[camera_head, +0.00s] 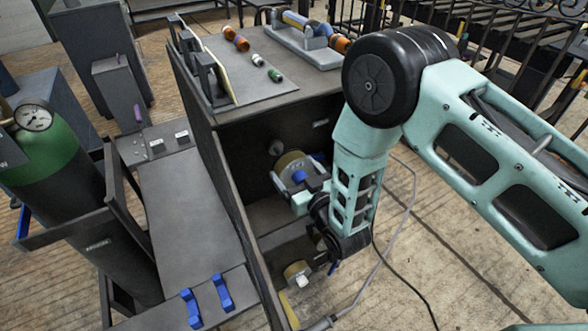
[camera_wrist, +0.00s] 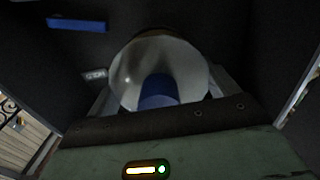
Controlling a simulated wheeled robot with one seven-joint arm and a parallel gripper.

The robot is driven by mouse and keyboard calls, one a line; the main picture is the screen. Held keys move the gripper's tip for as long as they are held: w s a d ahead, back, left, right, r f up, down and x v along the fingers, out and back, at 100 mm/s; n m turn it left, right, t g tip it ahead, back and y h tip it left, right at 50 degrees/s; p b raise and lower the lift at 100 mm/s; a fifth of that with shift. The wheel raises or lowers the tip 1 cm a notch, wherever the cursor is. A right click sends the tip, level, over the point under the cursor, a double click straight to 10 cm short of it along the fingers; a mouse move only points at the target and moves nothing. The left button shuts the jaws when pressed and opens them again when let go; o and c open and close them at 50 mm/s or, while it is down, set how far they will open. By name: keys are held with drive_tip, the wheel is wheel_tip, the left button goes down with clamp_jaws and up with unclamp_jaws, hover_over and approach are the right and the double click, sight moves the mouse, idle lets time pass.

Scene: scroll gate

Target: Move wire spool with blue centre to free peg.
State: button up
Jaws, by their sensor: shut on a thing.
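The wire spool with the blue centre (camera_head: 291,163) is inside the open dark cabinet, tan with a blue hub facing out. In the wrist view the spool (camera_wrist: 135,68) looks pale and shiny, with its blue hub (camera_wrist: 158,90) in the middle. My gripper (camera_head: 302,186) is shut on this spool, its jaws at either side. I cannot tell whether the spool still sits on a peg. My arm hides part of the cabinet's interior.
A second spool with a pale centre (camera_head: 297,272) is low in the cabinet (camera_head: 232,170). Small spools and fittings lie on the cabinet top. A green gas cylinder (camera_head: 48,150) stands at left. Blue clips (camera_head: 222,292) lie on the grey surface in front. A cable hangs beside my arm.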

drive_tip(key=shift+s+d+r, duration=0.1)
drive_tip(key=shift+s+d, duration=0.25)
drive_tip(key=shift+s, duration=0.15)
idle(1.0)
